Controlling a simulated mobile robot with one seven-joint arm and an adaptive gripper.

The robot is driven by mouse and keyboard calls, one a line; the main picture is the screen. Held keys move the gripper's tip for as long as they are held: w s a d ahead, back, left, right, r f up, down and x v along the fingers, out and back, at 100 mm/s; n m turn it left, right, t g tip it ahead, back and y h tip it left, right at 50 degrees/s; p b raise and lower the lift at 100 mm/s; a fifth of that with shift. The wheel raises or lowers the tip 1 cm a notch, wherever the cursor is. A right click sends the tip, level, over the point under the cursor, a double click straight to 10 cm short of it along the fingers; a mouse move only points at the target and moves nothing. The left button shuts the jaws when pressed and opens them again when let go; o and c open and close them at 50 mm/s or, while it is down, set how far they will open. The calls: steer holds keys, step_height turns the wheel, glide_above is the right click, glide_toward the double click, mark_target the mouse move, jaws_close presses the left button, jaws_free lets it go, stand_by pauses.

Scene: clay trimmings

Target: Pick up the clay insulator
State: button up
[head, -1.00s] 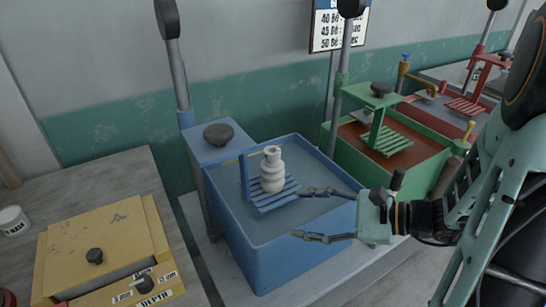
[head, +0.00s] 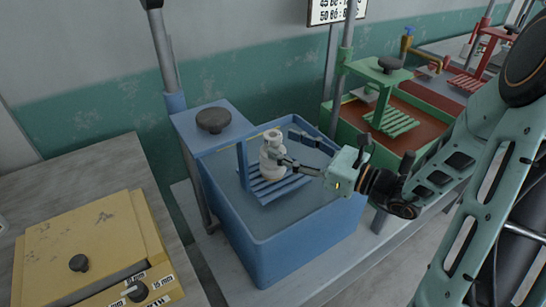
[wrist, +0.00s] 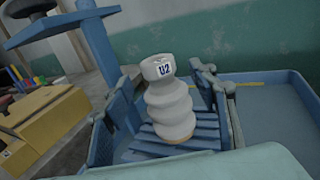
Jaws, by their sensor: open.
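The clay insulator (head: 271,158) is a pale, ribbed, bottle-like piece standing upright on the blue slatted rack (head: 282,190) in the blue tank (head: 290,240). In the wrist view the insulator (wrist: 170,110) shows a "U2" label near its top and a tan base on the slats. My gripper (head: 288,146) is open at the insulator's right side in the head view, its fingertips close to it. In the wrist view one finger of my gripper (wrist: 163,80) is on each side of the insulator. I cannot tell whether either finger touches it.
A blue post and plate with a dark knob (head: 213,120) stand at the tank's left. A green tank (head: 345,120) with its own rack is behind to the right, a red one (head: 440,95) beyond. A yellow box (head: 85,240) sits on the left counter.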

steer(key=x, duration=0.4)
steer(key=shift+w+a+r, duration=0.1)
steer(key=shift+w+a, duration=0.05)
steer(key=shift+a, duration=0.1)
steer(key=shift+c, duration=0.3)
jaws_close()
steer(key=shift+r, duration=0.1)
